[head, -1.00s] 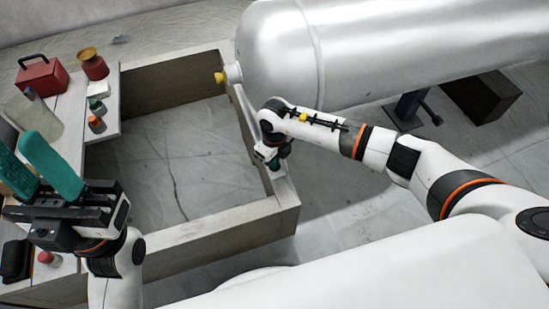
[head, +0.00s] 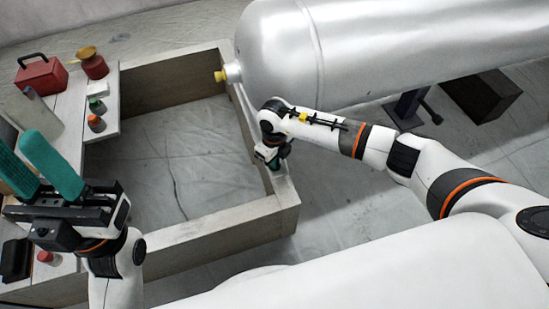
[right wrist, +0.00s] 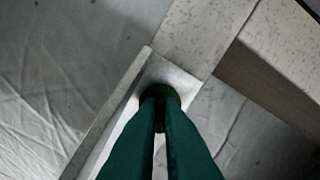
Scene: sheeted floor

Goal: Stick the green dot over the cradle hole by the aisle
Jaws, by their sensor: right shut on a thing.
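My right gripper (head: 272,163) points down at the near right corner of the wooden frame, over a pale metal cradle strip (head: 283,186). In the right wrist view its two green fingers (right wrist: 161,97) are together at the tips. A small dark greenish round (right wrist: 176,97) shows at and behind the tips, against the metal cradle plate (right wrist: 185,80); the fingers cover much of it. I cannot tell whether the dot touches the plate, and no bare hole shows. My left gripper (head: 32,172) is open and empty above the bench at the left, its teal fingers apart.
The wooden frame (head: 220,225) encloses bare sheeted floor. A large silver tank (head: 400,45) with a yellow-capped nozzle (head: 221,76) lies behind my right arm. The bench (head: 70,125) holds a red box (head: 41,77), a red jar (head: 94,66) and small bottles. A dark block (head: 482,95) stands at right.

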